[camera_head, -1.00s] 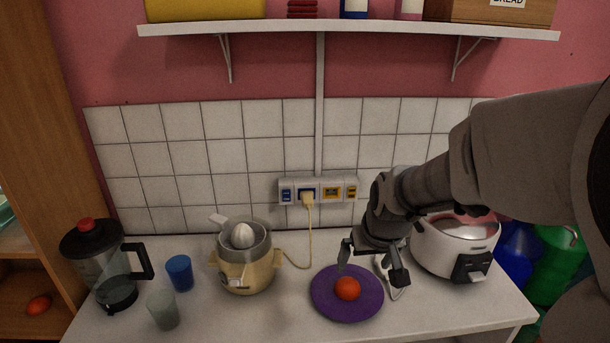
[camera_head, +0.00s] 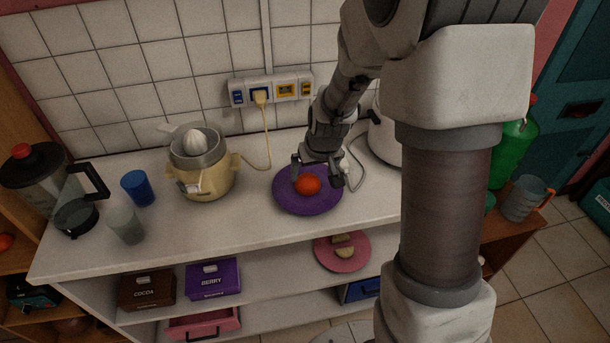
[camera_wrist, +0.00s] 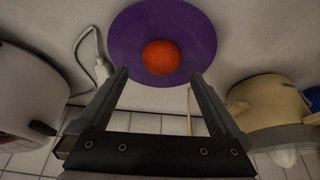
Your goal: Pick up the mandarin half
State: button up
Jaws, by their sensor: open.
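An orange-red round mandarin piece (camera_head: 308,184) lies on a purple plate (camera_head: 290,204) on the white counter. Whether it is a half cannot be told, as no cut face shows. In the wrist view the mandarin (camera_wrist: 161,57) sits on the plate (camera_wrist: 205,42), ahead of and between the fingertips. My gripper (camera_head: 318,172) is open and empty, just above the plate, with its fingers near either side of the mandarin in the head view. In the wrist view my gripper (camera_wrist: 160,75) shows both fingers apart and not touching the mandarin.
A cream juicer (camera_head: 203,175), blue cup (camera_head: 138,188), grey cup (camera_head: 126,225) and blender (camera_head: 65,190) stand left of the plate. A white cooker (camera_head: 383,137) stands to the right, partly hidden by my arm. A yellow cord (camera_head: 267,140) and white cable run behind the plate.

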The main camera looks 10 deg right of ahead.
aim_at(309, 180)
jog(key=shift+x, duration=3.25)
jog(key=shift+w+a+r, duration=0.1)
jog(key=shift+w+a, duration=0.05)
jog(key=shift+w, duration=0.05)
jog(key=c, duration=1.2)
